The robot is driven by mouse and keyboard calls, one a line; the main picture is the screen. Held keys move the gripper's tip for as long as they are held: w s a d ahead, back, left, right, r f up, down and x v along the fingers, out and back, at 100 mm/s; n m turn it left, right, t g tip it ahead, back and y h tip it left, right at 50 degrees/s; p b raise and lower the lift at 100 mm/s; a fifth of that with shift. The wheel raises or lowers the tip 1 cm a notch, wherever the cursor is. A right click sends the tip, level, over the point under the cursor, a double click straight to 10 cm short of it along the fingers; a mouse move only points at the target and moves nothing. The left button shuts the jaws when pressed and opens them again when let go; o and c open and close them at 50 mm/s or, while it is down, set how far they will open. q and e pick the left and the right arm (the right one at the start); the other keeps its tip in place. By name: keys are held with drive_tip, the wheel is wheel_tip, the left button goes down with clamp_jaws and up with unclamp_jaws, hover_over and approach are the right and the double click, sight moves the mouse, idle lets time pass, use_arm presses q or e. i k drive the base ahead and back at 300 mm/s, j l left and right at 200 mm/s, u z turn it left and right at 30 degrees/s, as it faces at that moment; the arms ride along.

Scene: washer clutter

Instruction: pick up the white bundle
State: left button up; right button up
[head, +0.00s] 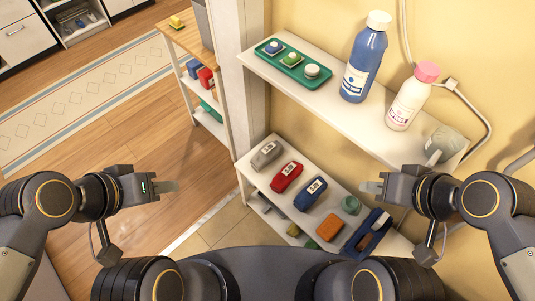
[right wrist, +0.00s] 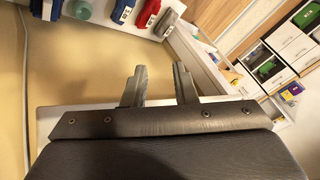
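The palest bundle (head: 266,155) is light grey-white with a label and lies at the left end of the lower shelf in the head view. A red bundle (head: 286,177) and a blue bundle (head: 310,195) lie to its right in a row. My left gripper (head: 174,187) is left of the shelf, apart from everything; its finger opening cannot be made out. My right gripper (head: 367,187) is over the right part of the lower shelf, right of the bundles. In the right wrist view its two fingers (right wrist: 160,84) stand apart with nothing between them.
The upper shelf (head: 345,105) overhangs behind, with a green tray (head: 293,64), a blue bottle (head: 363,62), a white bottle with pink cap (head: 412,96) and a tipped grey container (head: 443,145). An orange block (head: 329,228) and blue rack (head: 368,236) are lower right.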

sight(270, 152)
drive_tip(key=i+j+z, duration=0.2)
drive_tip(key=j, duration=0.2)
drive_tip(key=i+j+z, duration=0.15)
drive_tip(key=j, duration=0.25)
drive_tip(key=i+j+z, duration=0.2)
drive_tip(key=j, duration=0.2)
drive_tip(key=i+j+z, duration=0.15)
drive_tip(key=j, duration=0.3)
drive_tip(key=j+z, duration=0.2)
drive_tip(key=j, duration=0.25)
drive_tip(key=i+j+z, duration=0.15)
drive_tip(key=j, duration=0.35)
